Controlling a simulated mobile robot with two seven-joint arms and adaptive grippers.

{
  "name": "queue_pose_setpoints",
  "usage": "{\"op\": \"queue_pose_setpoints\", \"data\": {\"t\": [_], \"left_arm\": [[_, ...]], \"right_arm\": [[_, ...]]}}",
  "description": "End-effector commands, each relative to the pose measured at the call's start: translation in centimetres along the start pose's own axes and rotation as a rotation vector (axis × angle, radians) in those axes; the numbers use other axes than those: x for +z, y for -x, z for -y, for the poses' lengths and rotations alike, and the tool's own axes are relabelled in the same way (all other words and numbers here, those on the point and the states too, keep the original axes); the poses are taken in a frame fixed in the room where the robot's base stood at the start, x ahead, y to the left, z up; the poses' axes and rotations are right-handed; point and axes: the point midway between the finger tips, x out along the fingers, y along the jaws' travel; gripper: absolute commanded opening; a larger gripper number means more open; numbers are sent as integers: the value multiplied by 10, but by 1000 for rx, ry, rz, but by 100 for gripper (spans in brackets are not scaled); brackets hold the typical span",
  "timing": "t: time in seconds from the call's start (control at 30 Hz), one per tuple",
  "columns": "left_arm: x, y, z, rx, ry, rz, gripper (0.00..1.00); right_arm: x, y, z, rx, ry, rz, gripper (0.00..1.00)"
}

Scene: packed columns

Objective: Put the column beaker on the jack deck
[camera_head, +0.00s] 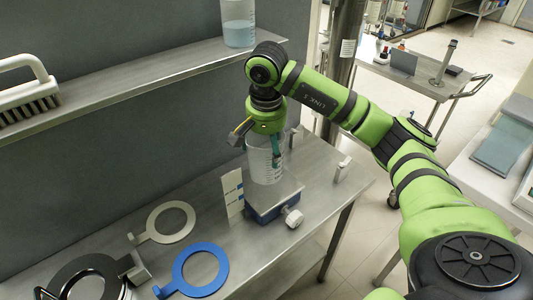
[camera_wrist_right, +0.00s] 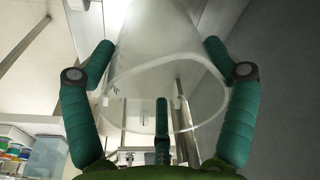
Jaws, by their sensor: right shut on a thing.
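A clear graduated beaker (camera_head: 268,165) is held upright by my right gripper (camera_head: 264,142), which comes down over its top from above. The jack has a grey metal deck (camera_head: 289,192), a blue base (camera_head: 262,213) and a pale knob (camera_head: 293,218). The beaker's lower end is at the deck, over its back part; I cannot tell whether it touches. In the right wrist view the green fingers (camera_wrist_right: 160,80) close around the clear beaker (camera_wrist_right: 160,40), its rim facing the camera. My left gripper is not in view.
A beaker of pale blue liquid (camera_head: 238,24) stands on the upper shelf (camera_head: 140,80), with a white brush (camera_head: 28,95) at left. A white card (camera_head: 232,192) stands beside the jack. A grey ring (camera_head: 155,232) and a blue ring (camera_head: 183,283) lie on the bench left of it.

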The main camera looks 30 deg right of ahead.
Motion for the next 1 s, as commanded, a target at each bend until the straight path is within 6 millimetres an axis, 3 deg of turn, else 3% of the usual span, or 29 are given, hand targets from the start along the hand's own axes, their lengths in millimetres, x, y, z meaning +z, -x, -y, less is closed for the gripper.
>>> {"op": "queue_pose_setpoints", "data": {"t": [0.23, 0.6, 0.63, 0.67, 1.0], "left_arm": [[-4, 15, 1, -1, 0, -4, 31], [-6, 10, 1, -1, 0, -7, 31], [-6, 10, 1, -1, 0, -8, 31], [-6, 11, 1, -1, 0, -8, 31], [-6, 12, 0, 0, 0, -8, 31]], "right_arm": [[5, -32, -2, 3, 1, 4, 54], [5, -39, -2, 2, 1, 1, 54], [5, -39, -2, 2, 1, 1, 90], [5, -38, -2, 2, 1, 1, 100], [5, -38, -2, 2, 1, 2, 100]]}}
